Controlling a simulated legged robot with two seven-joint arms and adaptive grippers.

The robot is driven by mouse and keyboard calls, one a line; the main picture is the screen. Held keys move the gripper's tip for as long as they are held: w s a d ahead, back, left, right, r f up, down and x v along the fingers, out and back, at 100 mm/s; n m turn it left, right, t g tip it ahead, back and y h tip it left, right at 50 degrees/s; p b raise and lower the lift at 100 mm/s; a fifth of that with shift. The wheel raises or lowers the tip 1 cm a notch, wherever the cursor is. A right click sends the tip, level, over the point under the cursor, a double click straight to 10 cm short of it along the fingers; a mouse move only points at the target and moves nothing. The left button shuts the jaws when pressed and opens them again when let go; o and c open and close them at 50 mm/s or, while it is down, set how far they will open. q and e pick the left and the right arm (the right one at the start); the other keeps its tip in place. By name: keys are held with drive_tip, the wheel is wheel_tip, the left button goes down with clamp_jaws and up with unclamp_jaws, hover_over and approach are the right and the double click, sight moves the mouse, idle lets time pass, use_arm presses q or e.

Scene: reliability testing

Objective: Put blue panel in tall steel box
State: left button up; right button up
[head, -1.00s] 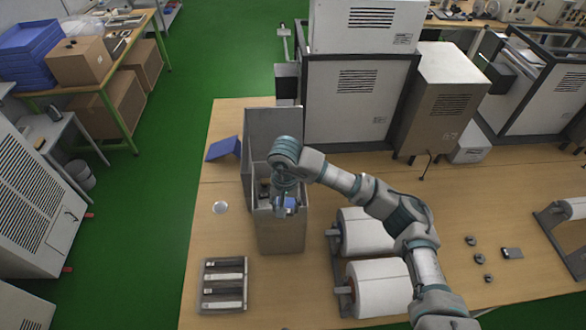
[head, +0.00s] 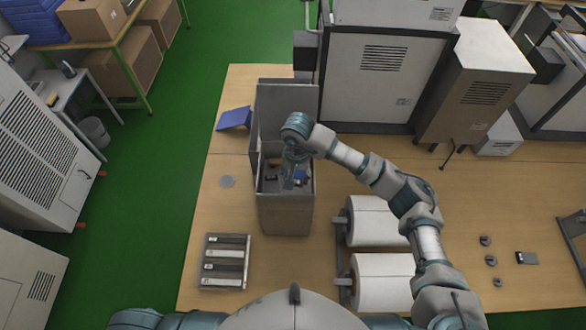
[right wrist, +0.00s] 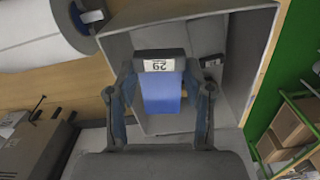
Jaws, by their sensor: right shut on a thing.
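The tall steel box (head: 285,216) stands open on the wooden table, its grey lid upright at the back. My right gripper (head: 288,183) points down into its opening. In the right wrist view, the right gripper (right wrist: 165,88) is shut on the blue panel (right wrist: 162,95), which has a dark end with a white label reading 29. The panel is inside the walls of the box (right wrist: 222,35); whether it touches the bottom I cannot tell. In the head view only a small part of the panel (head: 300,177) shows. My left gripper is not in view.
Dark items (right wrist: 212,68) lie inside the box. A rack of strips (head: 225,262) is in front, white rolls (head: 375,220) at right, and large cabinets (head: 380,90) behind.

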sight(302, 179)
drive_tip(key=f, duration=0.1)
drive_tip(key=d+f+b, duration=0.1)
drive_tip(key=f, duration=0.1)
drive_tip(key=d+f, duration=0.1)
drive_tip(key=f, duration=0.2)
drive_tip(key=a+f+b, duration=0.1)
drive_tip(key=f, duration=0.2)
drive_tip(key=shift+a+b, duration=0.3)
drive_tip(key=shift+b, duration=0.05)
drive_tip(key=shift+w+f, duration=0.15)
drive_tip(key=shift+f, duration=0.25)
drive_tip(key=shift+d+f, duration=0.3)
drive_tip(key=shift+d, duration=0.2)
drive_tip(key=o, duration=1)
drive_tip(key=shift+a, duration=0.15)
drive_tip(key=shift+o, duration=0.6)
drive_tip(key=shift+a, duration=0.3)
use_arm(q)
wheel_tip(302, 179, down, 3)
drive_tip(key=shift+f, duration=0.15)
use_arm(e)
drive_tip(key=shift+d, duration=0.1)
